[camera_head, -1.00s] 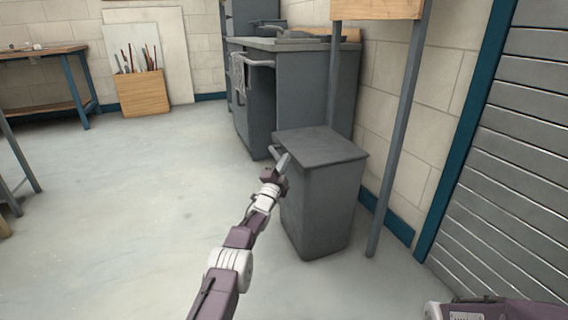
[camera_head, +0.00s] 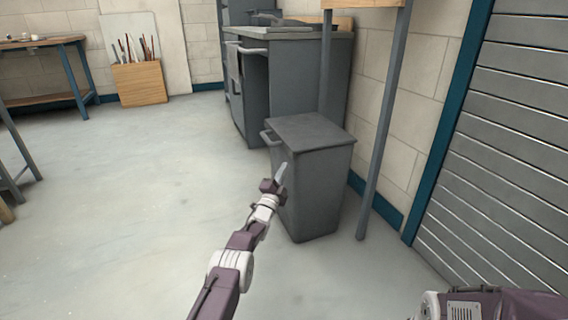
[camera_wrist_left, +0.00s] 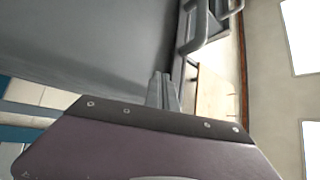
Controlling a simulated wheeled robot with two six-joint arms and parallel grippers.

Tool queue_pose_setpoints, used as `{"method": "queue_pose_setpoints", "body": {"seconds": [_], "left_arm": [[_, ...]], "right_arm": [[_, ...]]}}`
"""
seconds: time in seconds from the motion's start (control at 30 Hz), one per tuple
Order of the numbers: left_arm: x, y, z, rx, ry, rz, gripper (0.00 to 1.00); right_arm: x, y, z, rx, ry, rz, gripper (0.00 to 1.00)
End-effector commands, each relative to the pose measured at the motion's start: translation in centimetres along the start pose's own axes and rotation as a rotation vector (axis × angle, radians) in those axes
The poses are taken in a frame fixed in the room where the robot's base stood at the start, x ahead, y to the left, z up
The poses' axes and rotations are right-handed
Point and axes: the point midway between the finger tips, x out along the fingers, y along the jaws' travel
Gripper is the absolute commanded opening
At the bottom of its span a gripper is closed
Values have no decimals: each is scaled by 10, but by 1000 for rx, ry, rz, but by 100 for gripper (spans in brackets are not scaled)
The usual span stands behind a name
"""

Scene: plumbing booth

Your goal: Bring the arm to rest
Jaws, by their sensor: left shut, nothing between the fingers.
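My left arm reaches forward from the bottom of the head view. Its gripper (camera_head: 282,174) is shut and empty, in front of the near left edge of a grey lidded bin (camera_head: 318,185). In the left wrist view the shut fingers (camera_wrist_left: 162,90) point toward the bin's grey side (camera_wrist_left: 90,50). I cannot tell whether the fingers touch the bin. My right gripper is not in view.
A grey workbench cabinet (camera_head: 258,95) stands behind the bin. A post (camera_head: 383,125) and a ribbed shutter (camera_head: 505,150) are on the right. A wooden box of tools (camera_head: 140,84) and a table (camera_head: 40,42) are at the back left. The floor (camera_head: 130,200) at left is clear.

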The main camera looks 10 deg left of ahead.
Motion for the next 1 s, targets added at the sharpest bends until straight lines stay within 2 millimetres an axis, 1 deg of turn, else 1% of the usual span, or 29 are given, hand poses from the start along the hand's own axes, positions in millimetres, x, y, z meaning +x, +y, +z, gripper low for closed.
{"method": "queue_pose_setpoints", "body": {"seconds": [0.17, 0.27, 0.33, 0.4, 0.47, 0.53, 0.57, 0.6, 0.63, 0.67, 0.7, 0.77, 0.8, 0.87, 0.9, 0.97, 1.0], "left_arm": [[0, 0, 0, -3, -2, 0, 0], [10, -14, -2, -49, -41, 49, 0], [19, -28, -5, -124, -109, 131, 0], [21, -42, -9, -224, -207, 236, 0], [14, -55, -14, -318, -306, 329, 0], [-7, -74, -26, -436, -447, 445, 0], [-21, -84, -32, -489, -517, 497, 0], [-46, -96, -43, -560, -617, 564, 0], [-67, -106, -52, -610, -693, 612, 0], [-91, -117, -62, -658, -773, 657, 0], [-125, -130, -75, -715, -878, 711, 0], [-175, -147, -93, -784, -1022, 775, 0], [-208, -159, -106, -821, -1112, 811, 0], [-254, -177, -124, -867, -1239, 855, 0], [-284, -189, -136, -891, -1319, 880, 0], [-328, -207, -154, -922, -1436, 911, 0], [-356, -219, -165, -937, -1510, 929, 0]], "right_arm": [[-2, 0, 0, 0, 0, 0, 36], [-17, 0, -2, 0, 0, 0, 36], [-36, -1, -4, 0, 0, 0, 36], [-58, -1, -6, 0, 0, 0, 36], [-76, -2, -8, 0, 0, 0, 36], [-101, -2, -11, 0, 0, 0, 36], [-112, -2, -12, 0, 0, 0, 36], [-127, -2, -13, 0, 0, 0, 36], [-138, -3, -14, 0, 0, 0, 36], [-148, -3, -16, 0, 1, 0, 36], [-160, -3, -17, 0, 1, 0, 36], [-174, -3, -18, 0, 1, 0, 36], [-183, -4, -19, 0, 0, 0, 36], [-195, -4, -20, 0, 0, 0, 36], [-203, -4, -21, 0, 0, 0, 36], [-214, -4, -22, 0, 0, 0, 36], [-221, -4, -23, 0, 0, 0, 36]]}}
